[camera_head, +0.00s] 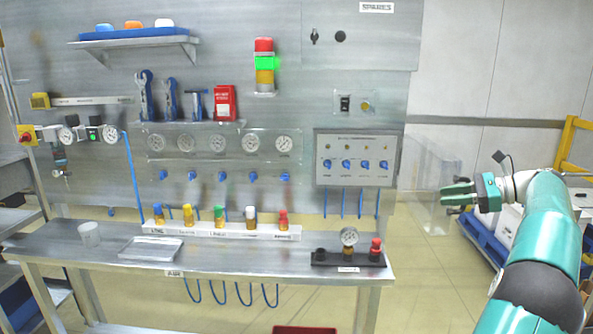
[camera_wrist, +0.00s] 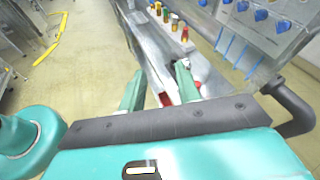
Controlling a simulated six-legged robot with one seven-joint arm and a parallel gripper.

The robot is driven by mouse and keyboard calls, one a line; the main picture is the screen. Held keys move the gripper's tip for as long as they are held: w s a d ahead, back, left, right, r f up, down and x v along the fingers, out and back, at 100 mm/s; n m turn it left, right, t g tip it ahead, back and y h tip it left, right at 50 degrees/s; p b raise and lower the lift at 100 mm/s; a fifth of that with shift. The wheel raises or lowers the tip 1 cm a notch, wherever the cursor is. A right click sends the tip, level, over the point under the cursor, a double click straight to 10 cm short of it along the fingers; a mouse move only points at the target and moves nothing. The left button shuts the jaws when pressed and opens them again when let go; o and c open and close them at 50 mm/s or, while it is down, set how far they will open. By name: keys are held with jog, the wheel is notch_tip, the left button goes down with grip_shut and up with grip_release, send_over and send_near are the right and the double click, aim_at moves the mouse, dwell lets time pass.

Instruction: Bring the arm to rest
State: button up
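My arm (camera_head: 545,235) is raised at the right side of the head view, reaching up and then bending left. My gripper (camera_head: 446,193) points left in free space, to the right of the workbench. In the wrist view my gripper (camera_wrist: 160,78) has its two green fingers spread apart, with nothing between them; the bench and floor show beyond. It touches nothing that I can see.
The metal workbench (camera_head: 225,257) carries a white cup (camera_head: 89,234), a tray (camera_head: 152,248), a rack of coloured bottles (camera_head: 222,232) and a black gauge base (camera_head: 348,259). A control box (camera_head: 356,158) hangs above. Blue bins (camera_head: 488,242) stand behind my gripper. Floor between is clear.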

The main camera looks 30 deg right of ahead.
jog(key=w+a+n+g, duration=0.2)
jog(key=w+a, duration=0.3)
jog(key=a, duration=0.3)
jog(key=w+a+n+g+h, duration=0.1)
jog(key=w+a+n+g, duration=0.15)
jog(key=w+a, duration=0.45)
jog(key=w+a+n+g, duration=0.1)
jog(key=w+a+n, duration=0.2)
jog(key=a, duration=0.7)
jog(key=s+a+f+n+g+h, duration=0.1)
jog(key=s+a+n, duration=0.15)
jog(key=a, duration=0.65)
jog(key=s+a+f+n+g+h, duration=0.15)
jog(key=a+n, duration=0.25)
jog(key=a, duration=0.5)
jog(key=s+a+f+n+h, duration=0.2)
jog(key=s+a+f+n, duration=0.3)
jog(key=s+a+n, duration=0.2)
jog(key=s+a+f+n+t+h, duration=0.1)
jog(key=s+a+f+n, duration=0.4)
jog(key=s+a+n, duration=0.2)
jog(key=shift+s+a+h, duration=0.3)
jog(key=shift+s+h, duration=0.05)
jog(key=shift+s, duration=0.2)
